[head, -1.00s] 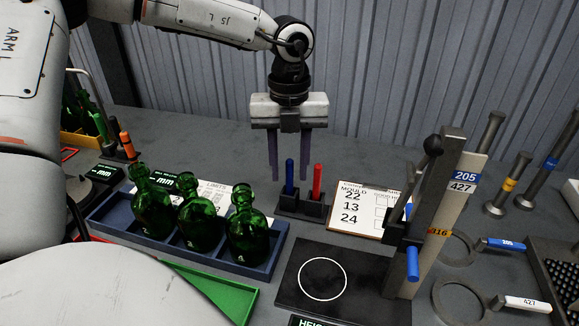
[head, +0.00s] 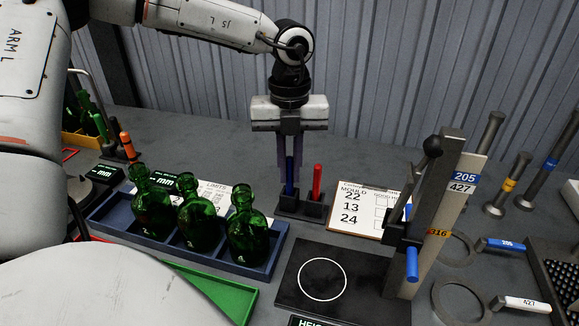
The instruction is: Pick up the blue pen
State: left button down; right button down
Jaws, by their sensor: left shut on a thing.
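The blue pen (head: 289,183) stands upright in the left slot of a dark two-slot holder (head: 301,209). My left gripper (head: 290,165) reaches down from above, with its fingers closed in around the upper part of the blue pen. It is shut on the pen, and the fingers partly hide the pen's top. The pen's lower end is still in the holder. A red pen (head: 317,182) stands upright in the right slot, just right of the fingers. My right gripper is not in view.
A clipboard (head: 357,211) with mould numbers lies right of the holder. A blue tray (head: 262,268) with green bottles stands to the left. A gauge stand (head: 436,215) with a black base is at front right. A corrugated wall is behind.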

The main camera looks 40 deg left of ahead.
pick_arm(q)
notch_tip(320, 180, up, 17)
jog(key=shift+s+r, duration=0.15)
jog(key=shift+r, duration=0.05)
